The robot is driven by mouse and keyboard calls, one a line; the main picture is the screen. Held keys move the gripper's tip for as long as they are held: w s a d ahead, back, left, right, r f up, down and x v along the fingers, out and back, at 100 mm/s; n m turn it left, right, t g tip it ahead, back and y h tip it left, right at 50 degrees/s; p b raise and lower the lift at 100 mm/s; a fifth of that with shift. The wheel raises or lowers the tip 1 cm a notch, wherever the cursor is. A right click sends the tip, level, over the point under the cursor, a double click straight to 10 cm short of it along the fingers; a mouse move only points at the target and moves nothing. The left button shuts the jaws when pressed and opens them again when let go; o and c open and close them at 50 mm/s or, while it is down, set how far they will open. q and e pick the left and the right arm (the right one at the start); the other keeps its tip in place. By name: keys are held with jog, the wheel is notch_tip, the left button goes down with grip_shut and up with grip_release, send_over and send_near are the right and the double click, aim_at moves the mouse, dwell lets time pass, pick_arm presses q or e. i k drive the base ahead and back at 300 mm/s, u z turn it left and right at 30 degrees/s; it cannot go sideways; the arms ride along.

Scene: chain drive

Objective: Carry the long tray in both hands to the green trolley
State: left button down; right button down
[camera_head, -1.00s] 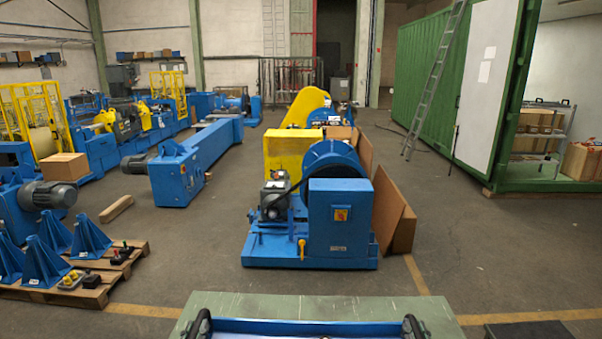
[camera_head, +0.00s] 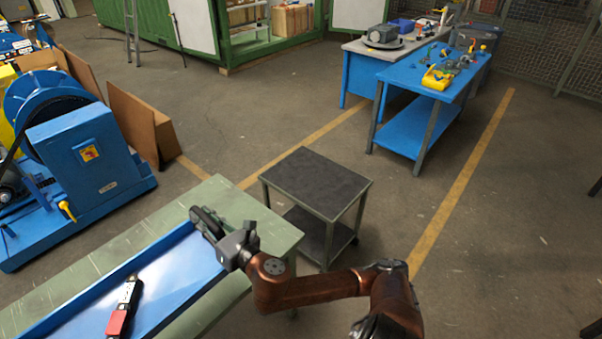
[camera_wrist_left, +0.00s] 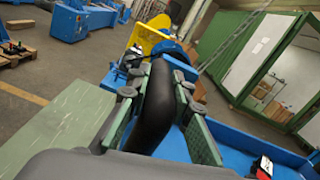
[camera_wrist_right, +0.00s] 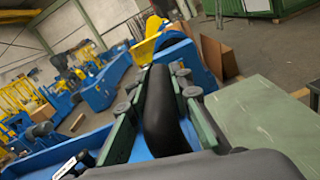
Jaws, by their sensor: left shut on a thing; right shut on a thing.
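The long blue tray (camera_head: 180,280) lies on the pale green table, running out of the head view at lower left. My right gripper (camera_head: 212,228) is shut on the black handle at its right end; the handle (camera_wrist_right: 160,112) stands between the fingers in the right wrist view. My left gripper (camera_wrist_left: 155,105) is shut on the other black handle (camera_wrist_left: 152,120); it is outside the head view. A red, black and white item (camera_head: 122,308) lies in the tray. A small trolley (camera_head: 315,182) with a dark top and grey-green frame stands just beyond the table's right end, its top empty.
The pale green table (camera_head: 80,272) is under the tray. A blue machine (camera_head: 90,160) and leaning brown boards (camera_head: 140,125) stand behind it at left. A blue workbench (camera_head: 420,80) with parts stands at back right. The floor right of the trolley is clear.

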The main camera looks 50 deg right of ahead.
aim_at(315, 178)
jog(key=z, duration=2.9)
jog(key=i, duration=3.35)
